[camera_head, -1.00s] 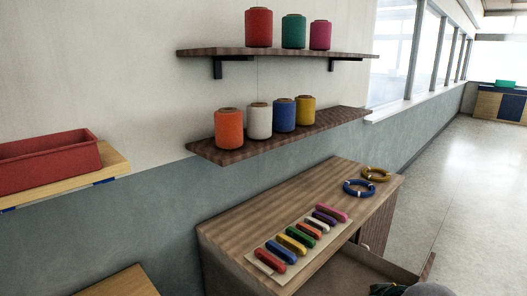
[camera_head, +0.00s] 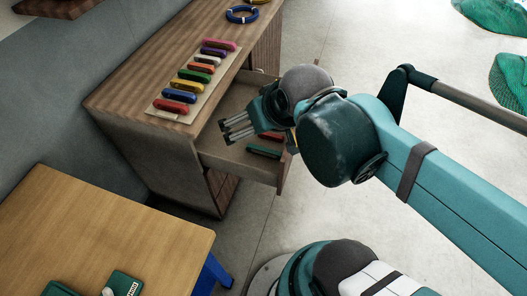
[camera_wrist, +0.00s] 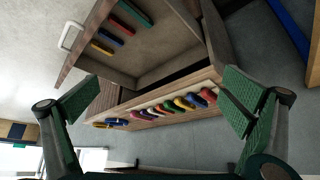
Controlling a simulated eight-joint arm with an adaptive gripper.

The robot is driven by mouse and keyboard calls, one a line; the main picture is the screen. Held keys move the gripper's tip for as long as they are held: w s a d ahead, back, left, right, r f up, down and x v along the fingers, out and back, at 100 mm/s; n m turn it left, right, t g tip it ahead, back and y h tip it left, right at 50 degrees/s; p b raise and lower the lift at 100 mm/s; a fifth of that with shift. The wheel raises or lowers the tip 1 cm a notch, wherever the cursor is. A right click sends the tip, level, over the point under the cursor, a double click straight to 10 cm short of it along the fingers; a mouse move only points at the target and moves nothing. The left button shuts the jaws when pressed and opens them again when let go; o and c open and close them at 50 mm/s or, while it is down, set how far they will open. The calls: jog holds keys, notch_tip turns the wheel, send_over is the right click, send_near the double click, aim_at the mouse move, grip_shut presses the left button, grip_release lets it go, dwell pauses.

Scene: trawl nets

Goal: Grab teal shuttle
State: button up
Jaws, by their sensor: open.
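A teal-green shuttle (camera_head: 264,150) lies in the open drawer (camera_head: 240,170) in the head view. It also shows in the wrist view (camera_wrist: 135,12), at the end of a row of shuttles in the drawer. Another green shuttle (camera_head: 195,76) lies in the row on the cabinet top. My gripper (camera_head: 228,130) is open and empty, over the drawer in the head view. In the wrist view my gripper's fingers (camera_wrist: 160,102) are spread wide, with nothing between them. The teal-green shuttle appears apart from them.
A red shuttle (camera_head: 271,136) lies beside the teal-green one. A pale board (camera_head: 167,114) with several coloured shuttles and a blue ring (camera_head: 242,15) are on the cabinet (camera_head: 125,93). A wooden table (camera_head: 110,225) stands at lower left.

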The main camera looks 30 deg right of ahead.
dwell(0.3)
jog(key=c, duration=2.3)
jog(key=shift+w, duration=0.1)
jog(key=n+g+p, duration=0.4)
jog(key=n+g, duration=0.3)
jog(key=n, duration=0.2)
send_over(263, 149)
notch_tip(263, 149, down, 27)
jog(key=shift+w+a+r, duration=0.1)
jog(key=shift+a+r, duration=0.05)
jog(key=shift+r, duration=0.05)
jog(key=shift+f, duration=0.75)
